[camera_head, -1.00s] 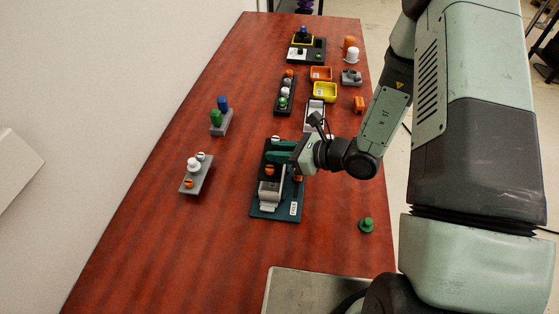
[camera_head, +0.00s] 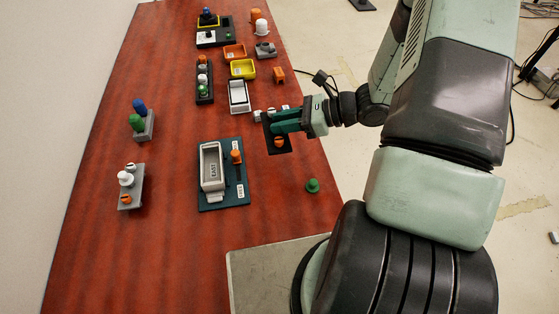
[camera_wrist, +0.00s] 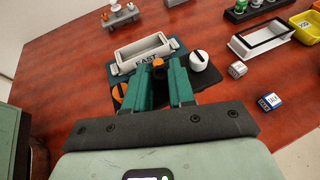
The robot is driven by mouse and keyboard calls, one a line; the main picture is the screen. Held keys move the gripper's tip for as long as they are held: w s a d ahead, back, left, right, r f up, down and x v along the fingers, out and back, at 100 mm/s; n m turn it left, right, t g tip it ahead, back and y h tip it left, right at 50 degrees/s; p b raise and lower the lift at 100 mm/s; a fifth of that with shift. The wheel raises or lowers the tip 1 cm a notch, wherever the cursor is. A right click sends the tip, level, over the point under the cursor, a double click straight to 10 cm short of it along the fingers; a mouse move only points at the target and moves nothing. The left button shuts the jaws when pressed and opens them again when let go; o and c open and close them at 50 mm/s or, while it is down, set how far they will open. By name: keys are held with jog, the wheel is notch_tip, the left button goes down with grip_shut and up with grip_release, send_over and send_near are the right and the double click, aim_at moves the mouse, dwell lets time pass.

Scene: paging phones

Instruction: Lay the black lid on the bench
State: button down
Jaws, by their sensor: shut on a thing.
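The black lid (camera_head: 270,138) is a dark flat plate with an orange knob (camera_head: 278,141) toward its near end and a white knob (camera_head: 258,114) toward its far end. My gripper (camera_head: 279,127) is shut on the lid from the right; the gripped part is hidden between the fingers. The lid is right of the dark teal board, over the red-brown bench (camera_head: 150,250); I cannot tell its height. In the wrist view, the lid (camera_wrist: 208,80) shows beyond my gripper (camera_wrist: 160,80). The uncovered grey tray marked EAST (camera_head: 211,165) sits on the teal board (camera_head: 222,203).
An orange post (camera_head: 236,157) stands on the board. A green knob (camera_head: 312,186) stands front right. A white frame (camera_head: 238,97) lies behind. The bench's front left is clear.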

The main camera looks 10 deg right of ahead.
jog(key=shift+s+d+f, duration=0.1)
jog(key=shift+d+f, duration=0.1)
jog(key=shift+f, duration=1.5)
jog(key=shift+d+f, duration=0.15)
jog(key=shift+f, duration=1.55)
jog(key=shift+s+d+f, duration=0.1)
jog(key=shift+d+f, duration=0.1)
jog(key=shift+f, duration=1.5)
jog(key=shift+f, duration=0.15)
jog(key=c, duration=0.9)
grip_release()
jog(key=shift+c, duration=0.2)
jog(key=shift+r, duration=0.25)
jog(key=v, duration=1.2)
